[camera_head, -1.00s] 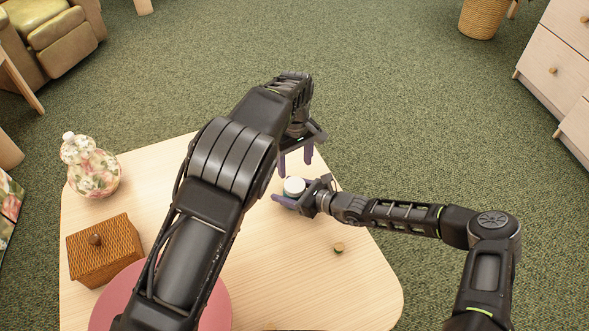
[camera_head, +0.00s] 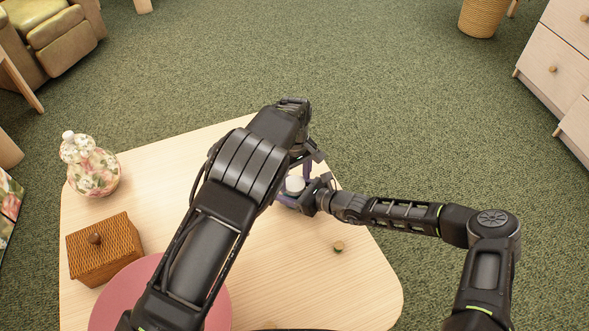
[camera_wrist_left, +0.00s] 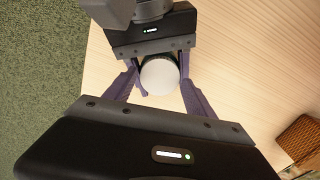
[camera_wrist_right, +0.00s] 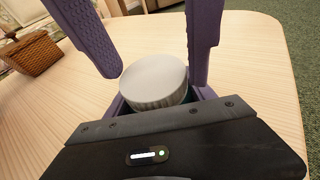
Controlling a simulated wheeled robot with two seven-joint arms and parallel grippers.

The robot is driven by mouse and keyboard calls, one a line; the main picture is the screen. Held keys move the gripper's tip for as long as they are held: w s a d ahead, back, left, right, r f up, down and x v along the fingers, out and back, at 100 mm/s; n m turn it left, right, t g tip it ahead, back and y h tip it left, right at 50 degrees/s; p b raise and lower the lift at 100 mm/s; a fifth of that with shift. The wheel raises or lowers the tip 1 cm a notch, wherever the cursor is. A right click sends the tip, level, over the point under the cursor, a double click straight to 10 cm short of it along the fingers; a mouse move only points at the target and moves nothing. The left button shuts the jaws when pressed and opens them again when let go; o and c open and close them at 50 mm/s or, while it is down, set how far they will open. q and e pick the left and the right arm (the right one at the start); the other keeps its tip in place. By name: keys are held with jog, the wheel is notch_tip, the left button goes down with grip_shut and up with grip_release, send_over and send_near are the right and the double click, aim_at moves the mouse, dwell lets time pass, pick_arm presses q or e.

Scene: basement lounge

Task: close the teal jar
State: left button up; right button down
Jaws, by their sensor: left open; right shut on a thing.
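The jar's white ribbed lid (camera_head: 295,184) sits at the table's far right part, on top of the jar; the lid also shows in the left wrist view (camera_wrist_left: 159,76) and the right wrist view (camera_wrist_right: 154,80). The jar's body is almost wholly hidden below the lid; a sliver of teal shows in the right wrist view. My right gripper (camera_head: 306,200) is shut on the jar from the right, below the lid. My left gripper (camera_wrist_right: 155,72) is open above, pointing down, with one finger on each side of the lid. Contact is not visible.
The pale wooden table (camera_head: 285,270) holds a floral jar (camera_head: 92,172), a wicker box (camera_head: 104,249) with a knob, a pink round mat (camera_head: 212,300) and a small knob-like object (camera_head: 339,246). My left arm crosses over the table's middle. The front right is mostly clear.

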pick_arm(q)
jog(key=shift+f, duration=0.35)
jog(key=shift+c, duration=0.3)
jog(key=c, duration=1.2)
jog(key=m, duration=0.3)
jog(key=o, duration=1.5)
jog(key=shift+o, duration=0.2)
jog(key=shift+d, duration=0.1)
